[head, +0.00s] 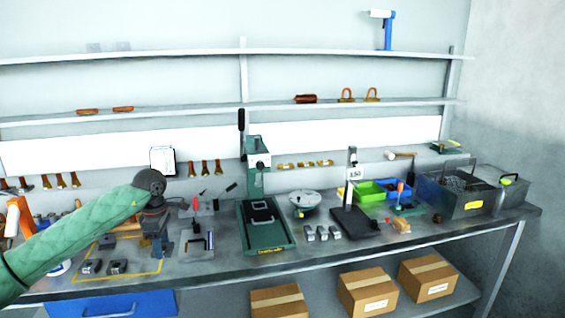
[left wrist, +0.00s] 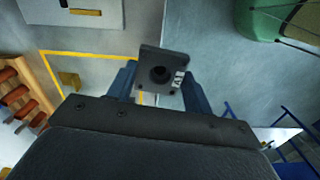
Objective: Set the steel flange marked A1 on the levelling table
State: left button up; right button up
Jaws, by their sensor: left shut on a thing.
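My left gripper (head: 156,254) is over the left part of the bench, fingers pointing down, at the right side of the yellow outline. In the left wrist view its blue fingers (left wrist: 160,88) are shut on a grey square steel flange (left wrist: 150,60) with a dark central hole and a small white label; the label is too small to read surely. In the head view the held flange cannot be made out. A round grey plate on a low base (head: 304,201), which looks like the levelling table, stands mid-bench, well right of the gripper. My right gripper is not in view.
Two small steel parts (head: 117,267) lie inside the yellow outline (head: 130,277). A green press (head: 266,236) stands between my gripper and the round plate. Several metal blocks (head: 322,233) and a black-based gauge stand (head: 355,222) are near the plate.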

pick_arm(q)
jog(key=shift+s+r+m, duration=0.25)
jog(key=shift+r+m, duration=0.1)
jog(key=shift+m, duration=0.35)
jog(key=m, duration=0.2)
jog(key=d+m, duration=0.1)
jog(key=shift+w+m, duration=0.25)
jog(key=shift+m, duration=0.05)
jog(key=s+d+f+m, duration=0.5)
jog(key=s+d+m, duration=0.2)
jog(key=d+m, duration=0.4)
jog(key=s+d+f+m, duration=0.3)
jog(key=s+f, duration=0.7)
jog(key=s, duration=0.1)
jog(key=shift+s+f, duration=0.4)
